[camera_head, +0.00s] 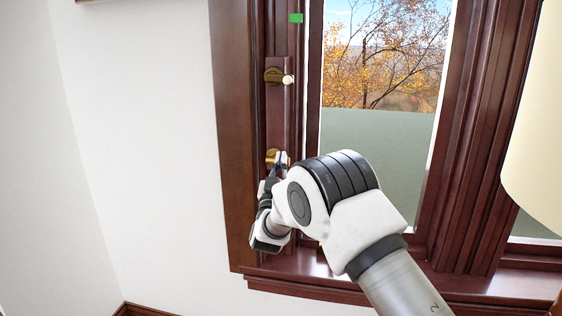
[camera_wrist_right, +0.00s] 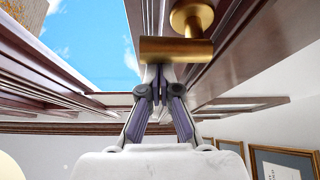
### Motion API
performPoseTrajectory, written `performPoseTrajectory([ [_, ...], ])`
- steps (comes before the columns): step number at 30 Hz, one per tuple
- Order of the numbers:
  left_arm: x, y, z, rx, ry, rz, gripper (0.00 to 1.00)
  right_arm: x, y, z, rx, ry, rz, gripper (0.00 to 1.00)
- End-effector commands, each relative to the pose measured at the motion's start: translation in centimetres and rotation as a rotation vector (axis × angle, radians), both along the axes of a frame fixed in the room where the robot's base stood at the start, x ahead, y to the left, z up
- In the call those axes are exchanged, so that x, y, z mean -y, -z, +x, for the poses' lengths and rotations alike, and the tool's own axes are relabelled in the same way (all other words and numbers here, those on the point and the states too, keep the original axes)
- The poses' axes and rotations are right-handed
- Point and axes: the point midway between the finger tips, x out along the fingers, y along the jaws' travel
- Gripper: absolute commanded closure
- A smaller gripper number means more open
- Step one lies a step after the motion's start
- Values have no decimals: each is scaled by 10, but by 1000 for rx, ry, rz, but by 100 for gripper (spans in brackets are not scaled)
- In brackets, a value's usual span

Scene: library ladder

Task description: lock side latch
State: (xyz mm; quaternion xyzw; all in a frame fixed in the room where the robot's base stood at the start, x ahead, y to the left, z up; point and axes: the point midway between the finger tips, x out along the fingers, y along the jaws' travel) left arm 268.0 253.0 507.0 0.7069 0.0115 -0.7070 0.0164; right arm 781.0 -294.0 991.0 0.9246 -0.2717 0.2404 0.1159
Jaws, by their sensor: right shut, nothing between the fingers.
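Two brass fittings sit on the dark red wooden window frame in the head view. The upper latch (camera_head: 274,76) has a pale round knob end. The lower brass latch (camera_head: 271,156) is partly hidden by my right gripper (camera_head: 279,165). In the right wrist view, a brass bar handle (camera_wrist_right: 176,51) on a round stem lies crosswise just beyond the tips of my right gripper (camera_wrist_right: 158,78). The fingers are shut with nothing between them; the tips look very close to the bar, but I cannot tell if they touch. My left gripper is not in view.
The window pane (camera_head: 375,170) is right of the latches, above a wooden sill (camera_head: 300,285). A cream rounded object (camera_head: 540,130) stands at the right edge. White wall (camera_head: 140,150) is clear on the left.

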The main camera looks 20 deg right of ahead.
Motion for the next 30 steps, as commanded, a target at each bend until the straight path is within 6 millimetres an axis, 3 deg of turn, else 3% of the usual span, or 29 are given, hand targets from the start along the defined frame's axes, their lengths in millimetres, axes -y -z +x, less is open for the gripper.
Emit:
performPoseTrajectory([
  [16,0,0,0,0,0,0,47,-48,54,-78,-4,-1,-2,100],
  [30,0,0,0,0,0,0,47,-52,59,-86,-1,-1,0,100],
])
